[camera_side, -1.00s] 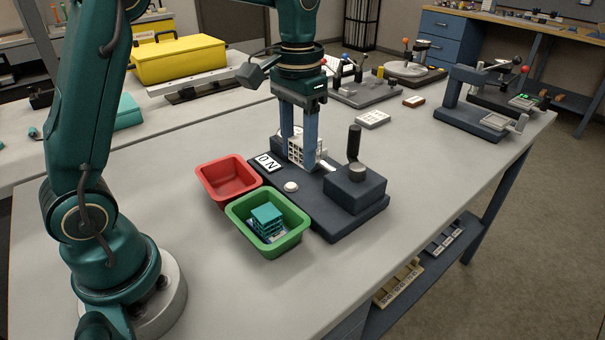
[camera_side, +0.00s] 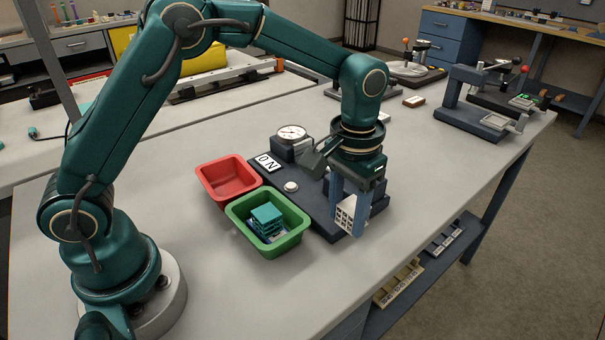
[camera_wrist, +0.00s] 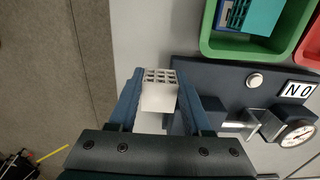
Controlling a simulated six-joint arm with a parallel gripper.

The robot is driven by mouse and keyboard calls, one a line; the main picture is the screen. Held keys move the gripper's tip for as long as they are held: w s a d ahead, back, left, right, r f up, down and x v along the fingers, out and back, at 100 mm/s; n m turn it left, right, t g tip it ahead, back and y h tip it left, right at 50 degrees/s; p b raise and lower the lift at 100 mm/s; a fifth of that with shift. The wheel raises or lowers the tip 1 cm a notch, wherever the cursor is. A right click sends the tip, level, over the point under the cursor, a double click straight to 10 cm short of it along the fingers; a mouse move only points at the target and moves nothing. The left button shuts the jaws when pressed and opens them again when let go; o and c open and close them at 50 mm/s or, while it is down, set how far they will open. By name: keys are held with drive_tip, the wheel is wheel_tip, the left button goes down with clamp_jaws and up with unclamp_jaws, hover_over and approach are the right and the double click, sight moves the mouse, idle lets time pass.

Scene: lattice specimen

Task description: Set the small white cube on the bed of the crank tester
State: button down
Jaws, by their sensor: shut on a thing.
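The small white cube (camera_side: 345,212), with a lattice of square holes on one face, is between the blue fingers of my gripper (camera_side: 349,214). The wrist view shows the cube (camera_wrist: 159,94) held between both fingertips. The crank tester (camera_side: 311,199) is a dark base with a round dial gauge (camera_side: 291,133) at its back left end. My gripper is at its front right end, with the cube near the edge of the base. My wrist and fingers hide most of the crank block and the bed in the side view.
A green bin (camera_side: 239,228) with teal pieces and a red bin (camera_side: 205,187) stand left of the tester. A white button (camera_side: 291,187) and a lettered card (camera_side: 267,162) are on the base. Another bench device (camera_side: 480,119) stands at the back right. The table in front is clear.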

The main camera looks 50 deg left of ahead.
sight(357, 262)
drive_tip(key=d+f, duration=0.2)
drive_tip(key=d, duration=0.1)
drive_tip(key=shift+w+d, duration=0.1)
drive_tip(key=shift+w, duration=0.05)
drive_tip(key=shift+f, duration=1.8)
drive_tip(key=shift+f, duration=0.2)
drive_tip(key=shift+c, duration=1.7)
unclamp_jaws()
